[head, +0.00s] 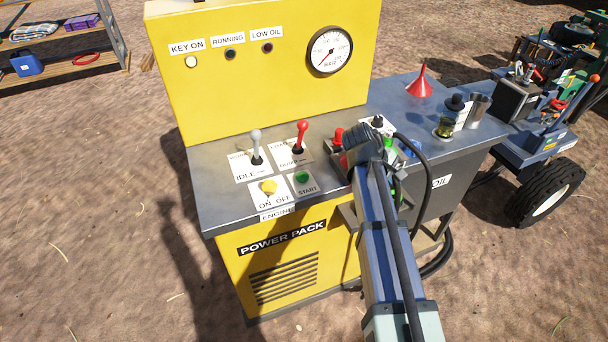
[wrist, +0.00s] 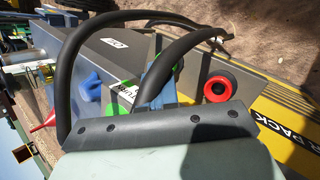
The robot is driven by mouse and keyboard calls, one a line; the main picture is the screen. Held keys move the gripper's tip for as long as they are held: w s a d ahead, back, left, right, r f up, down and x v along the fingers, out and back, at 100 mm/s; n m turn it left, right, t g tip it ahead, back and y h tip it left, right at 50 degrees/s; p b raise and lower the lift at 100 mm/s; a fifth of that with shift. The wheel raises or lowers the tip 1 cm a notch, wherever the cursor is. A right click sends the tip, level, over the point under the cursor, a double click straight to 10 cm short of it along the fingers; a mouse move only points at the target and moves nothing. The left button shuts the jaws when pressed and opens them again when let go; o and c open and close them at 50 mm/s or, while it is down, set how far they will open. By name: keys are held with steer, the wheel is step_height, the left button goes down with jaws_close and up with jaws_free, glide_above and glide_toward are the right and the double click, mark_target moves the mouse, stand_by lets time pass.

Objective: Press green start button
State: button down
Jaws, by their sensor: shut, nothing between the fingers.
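The green start button (head: 302,177) sits on a plate labelled START on the grey top of the yellow power pack (head: 290,245). It is in plain sight in the head view; I cannot make it out in the wrist view. My gripper (head: 349,158) is to the right of the button, over the panel's right part and apart from the button. Its fingertips are hard to make out; it looks shut and empty. The wrist view is largely filled by my own grey housing and black cables.
Left of the button is a yellow ON/OFF knob (head: 268,187). Behind stand a white-tipped lever (head: 255,146) and a red lever (head: 300,136). A red funnel (head: 420,82) and bottle (head: 450,116) stand to the right. The KEY ON lamp (head: 191,62) looks pale; RUNNING (head: 230,54) is dark.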

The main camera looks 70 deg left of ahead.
steer(key=s+a+r+n+t+y, duration=0.1)
steer(key=s+a+r+n, duration=0.15)
steer(key=s+a, duration=0.3)
steer(key=s+a+r+n, duration=0.1)
steer(key=s+a+r, duration=0.3)
steer(key=s, duration=0.3)
step_height(320, 180, up, 5)
steer(key=n+t+y, duration=0.1)
steer(key=n, duration=0.1)
glide_above(299, 177)
steer(key=shift+w+f, duration=0.1)
steer(key=shift+f, duration=0.05)
steer(key=shift+f, duration=0.1)
steer(key=shift+f, duration=4.3)
steer(key=shift+f, duration=0.15)
steer(key=shift+f, duration=0.3)
